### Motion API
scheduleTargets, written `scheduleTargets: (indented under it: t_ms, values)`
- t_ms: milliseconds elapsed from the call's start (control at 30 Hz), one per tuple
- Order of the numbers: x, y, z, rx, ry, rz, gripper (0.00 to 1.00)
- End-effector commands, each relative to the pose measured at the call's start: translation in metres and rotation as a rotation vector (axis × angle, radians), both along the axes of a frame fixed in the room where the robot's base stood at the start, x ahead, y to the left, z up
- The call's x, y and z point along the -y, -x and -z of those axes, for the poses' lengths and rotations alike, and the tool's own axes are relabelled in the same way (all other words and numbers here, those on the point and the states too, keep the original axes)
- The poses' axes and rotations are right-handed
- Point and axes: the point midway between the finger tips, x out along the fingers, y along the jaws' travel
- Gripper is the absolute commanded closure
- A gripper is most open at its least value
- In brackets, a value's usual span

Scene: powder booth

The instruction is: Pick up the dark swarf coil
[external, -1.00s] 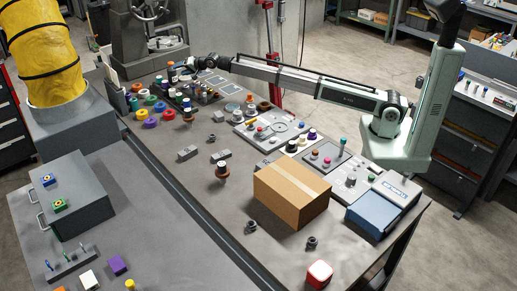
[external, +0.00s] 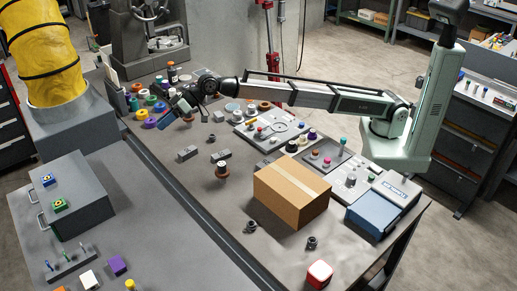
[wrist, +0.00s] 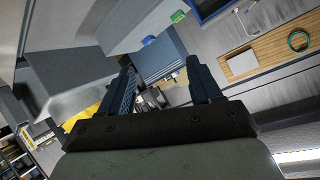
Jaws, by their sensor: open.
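Small dark ring-like pieces that look like swarf coils lie on the grey bench in the external view. One (external: 251,227) is left of the cardboard box, another (external: 312,242) is in front of it, and a smaller dark piece (external: 212,138) lies farther back. I cannot tell which one is the dark swarf coil. My gripper (external: 172,112) is above the far left part of the bench, well away from the two nearer pieces. In the wrist view its blue fingers (wrist: 162,82) are apart with nothing held between them; no coil is recognisable there.
A cardboard box (external: 292,193) and a blue-and-white case (external: 384,208) stand at the right. The bench's front-left strip is fairly clear.

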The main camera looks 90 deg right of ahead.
Motion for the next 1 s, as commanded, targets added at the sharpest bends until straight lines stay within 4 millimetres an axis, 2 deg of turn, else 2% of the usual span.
scheduleTargets:
  t_ms: [33,200,333,433,600,700,800,1000]
  values:
    - [-0.033,0.020,-0.007,0.012,0.020,-0.063,0.36]
    - [-0.123,0.085,-0.024,0.051,0.093,-0.269,0.36]
    - [-0.183,0.142,-0.023,0.061,0.185,-0.432,0.36]
    - [-0.220,0.188,-0.009,0.042,0.293,-0.560,0.36]
    - [-0.264,0.271,0.023,-0.016,0.513,-0.779,0.36]
    - [-0.282,0.321,0.039,-0.049,0.642,-0.907,0.36]
    - [-0.295,0.371,0.052,-0.083,0.767,-1.035,0.36]
    - [-0.306,0.460,0.068,-0.150,0.991,-1.266,0.36]
